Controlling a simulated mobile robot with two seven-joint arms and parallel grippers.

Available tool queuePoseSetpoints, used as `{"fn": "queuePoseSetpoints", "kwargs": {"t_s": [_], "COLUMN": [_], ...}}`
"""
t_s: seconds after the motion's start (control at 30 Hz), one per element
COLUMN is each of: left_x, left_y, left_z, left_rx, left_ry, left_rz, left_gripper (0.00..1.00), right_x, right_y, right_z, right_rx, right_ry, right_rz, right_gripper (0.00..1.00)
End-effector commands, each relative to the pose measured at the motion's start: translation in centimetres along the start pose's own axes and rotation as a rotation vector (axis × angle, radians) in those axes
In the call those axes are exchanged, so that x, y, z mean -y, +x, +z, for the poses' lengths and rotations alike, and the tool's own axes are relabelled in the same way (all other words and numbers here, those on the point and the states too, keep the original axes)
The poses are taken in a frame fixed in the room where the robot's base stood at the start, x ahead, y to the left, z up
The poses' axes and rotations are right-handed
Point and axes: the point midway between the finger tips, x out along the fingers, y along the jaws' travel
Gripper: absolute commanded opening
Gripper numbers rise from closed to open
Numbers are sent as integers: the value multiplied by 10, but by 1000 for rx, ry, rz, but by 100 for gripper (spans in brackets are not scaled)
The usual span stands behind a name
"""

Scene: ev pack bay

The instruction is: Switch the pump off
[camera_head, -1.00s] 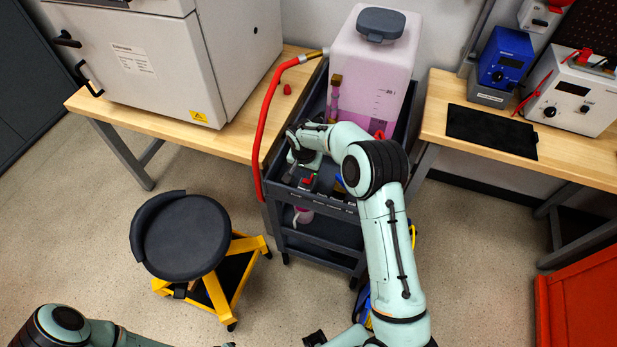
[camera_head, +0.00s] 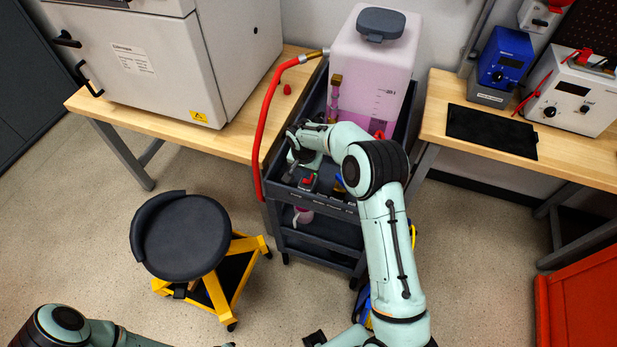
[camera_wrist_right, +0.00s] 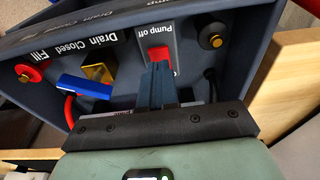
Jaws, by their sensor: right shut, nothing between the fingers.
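The pump switch is a red rocker (camera_wrist_right: 159,55) in a dark plate marked "Pump off" at one end. In the head view the red switch (camera_head: 308,180) sits at the front of the grey cart. My right gripper (camera_wrist_right: 158,72) is shut and empty, its fingertips right at the rocker and covering part of it. I cannot tell if they touch. Another label beside the fingers is mostly hidden. In the head view my right gripper (camera_head: 289,177) is over the cart's front left part, mostly hidden by its wrist. My left arm shows at the bottom left; its gripper is out of view.
A blue valve lever (camera_wrist_right: 85,87) and brass body (camera_wrist_right: 98,68) sit beside the switch, with a "Drain Closed Fill" label. A translucent tank (camera_head: 370,70) stands on the cart (camera_head: 330,210). A red hose (camera_head: 266,115) runs along its left. A stool (camera_head: 182,235) stands front left.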

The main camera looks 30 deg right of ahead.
Motion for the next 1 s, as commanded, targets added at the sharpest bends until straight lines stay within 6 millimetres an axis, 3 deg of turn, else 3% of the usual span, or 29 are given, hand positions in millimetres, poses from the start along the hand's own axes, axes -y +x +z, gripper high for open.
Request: {"fn": "queuePoseSetpoints", "kwargs": {"t_s": [1.0], "left_x": [4], "left_y": [7], "left_z": [3], "left_rx": [5], "left_ry": [-2], "left_rz": [-2], "left_gripper": [43], "right_x": [0], "right_y": [12], "right_z": [2], "right_rx": [0], "right_ry": [0], "right_rz": [0], "right_gripper": [0]}}
